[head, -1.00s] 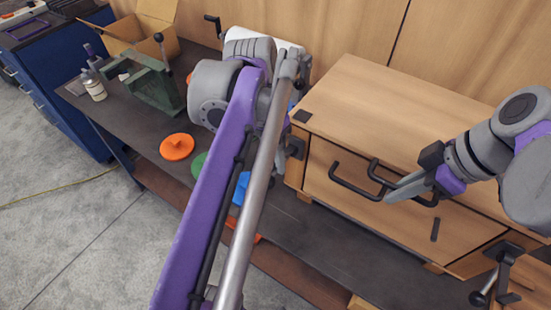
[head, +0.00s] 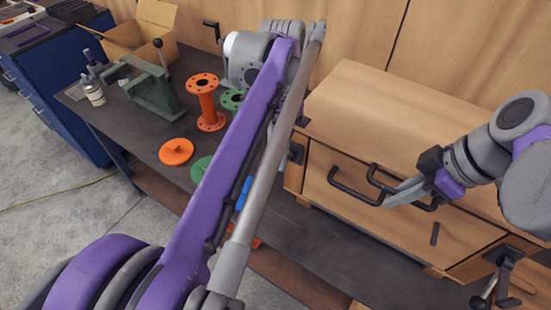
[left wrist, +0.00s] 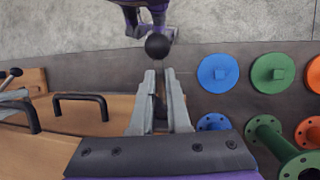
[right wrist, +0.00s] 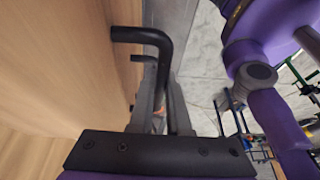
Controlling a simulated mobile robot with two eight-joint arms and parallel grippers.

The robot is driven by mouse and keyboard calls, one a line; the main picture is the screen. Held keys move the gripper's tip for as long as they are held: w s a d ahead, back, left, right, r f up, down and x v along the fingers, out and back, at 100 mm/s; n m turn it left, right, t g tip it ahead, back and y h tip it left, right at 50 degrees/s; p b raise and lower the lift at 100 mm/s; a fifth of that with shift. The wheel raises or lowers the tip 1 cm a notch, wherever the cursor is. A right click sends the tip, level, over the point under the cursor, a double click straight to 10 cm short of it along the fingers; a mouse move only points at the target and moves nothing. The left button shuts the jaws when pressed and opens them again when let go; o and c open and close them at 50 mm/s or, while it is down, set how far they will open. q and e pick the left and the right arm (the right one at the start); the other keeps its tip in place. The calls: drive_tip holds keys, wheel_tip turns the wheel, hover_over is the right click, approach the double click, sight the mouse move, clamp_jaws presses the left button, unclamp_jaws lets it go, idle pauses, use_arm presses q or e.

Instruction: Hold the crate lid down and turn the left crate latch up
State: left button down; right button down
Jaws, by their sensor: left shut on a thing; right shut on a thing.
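The wooden crate (head: 400,125) stands on the bench with its lid down and black handles (head: 345,187) at its front. My right gripper (head: 405,193) is shut on the right-hand black handle; the bar runs between its fingers in the right wrist view (right wrist: 160,45). In the left wrist view my left gripper (left wrist: 160,85) is shut on the dark left latch lever, whose round black knob (left wrist: 157,46) shows just past the fingertips.
The right crate latch (head: 490,288) hangs at the crate's right end with its knob low. An orange flanged pipe (head: 208,105), an orange disc (head: 176,152), a green vise (head: 150,85) and a cardboard box (head: 155,25) stand on the bench left of the crate.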

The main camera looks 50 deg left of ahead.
use_arm(q)
drive_tip(key=c, duration=0.9)
unclamp_jaws()
drive_tip(key=v, duration=1.2)
drive_tip(key=shift+s+d, duration=0.1)
drive_tip(key=shift+s, duration=0.05)
